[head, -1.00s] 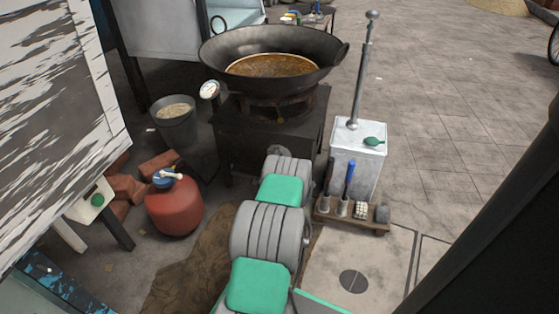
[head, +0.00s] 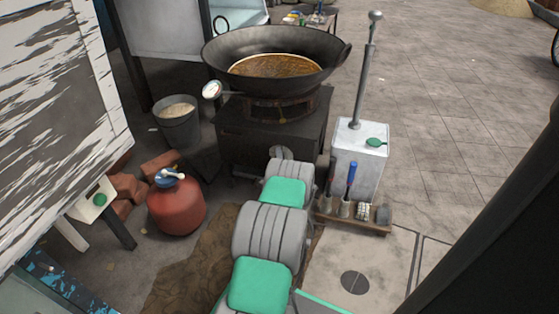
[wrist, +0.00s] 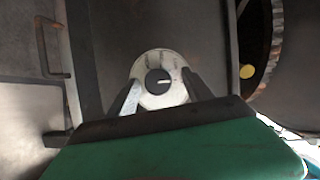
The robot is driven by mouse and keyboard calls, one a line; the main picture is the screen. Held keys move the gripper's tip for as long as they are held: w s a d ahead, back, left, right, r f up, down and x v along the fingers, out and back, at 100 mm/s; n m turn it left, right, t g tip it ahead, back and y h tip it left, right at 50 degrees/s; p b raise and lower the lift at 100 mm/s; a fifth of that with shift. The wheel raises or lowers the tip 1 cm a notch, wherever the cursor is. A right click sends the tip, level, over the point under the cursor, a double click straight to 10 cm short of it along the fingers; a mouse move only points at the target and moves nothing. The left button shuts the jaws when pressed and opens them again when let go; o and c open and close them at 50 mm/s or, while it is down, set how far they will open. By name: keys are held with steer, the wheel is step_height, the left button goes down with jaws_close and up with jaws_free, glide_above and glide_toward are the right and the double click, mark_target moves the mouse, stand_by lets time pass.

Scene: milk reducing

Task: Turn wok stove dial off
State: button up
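The wok stove (head: 240,140) is a dark box stand in the head view, with a large black wok (head: 222,62) of brown liquid on top. In the wrist view the stove dial (wrist: 158,82) is a small black knob with a pale pointer mark lying about horizontal, on a round silver plate (wrist: 158,64). My gripper (wrist: 161,82) is open, with one dark finger on each side of the dial. I cannot tell whether the fingertips touch anything. In the head view my arm reaches to the stove front and my fingers cannot be made out.
A red gas cylinder (head: 176,206) and a grey bucket (head: 178,124) stand left of the stove. A white canister (head: 358,158) with a tall metal rod stands at right, behind a small rack (head: 352,220). Paved floor (head: 460,150) is open farther right.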

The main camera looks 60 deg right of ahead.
steer(key=p+v, duration=0.3)
steer(key=v, duration=0.5)
steer(key=shift+s+d, duration=0.1)
stand_by(0.3)
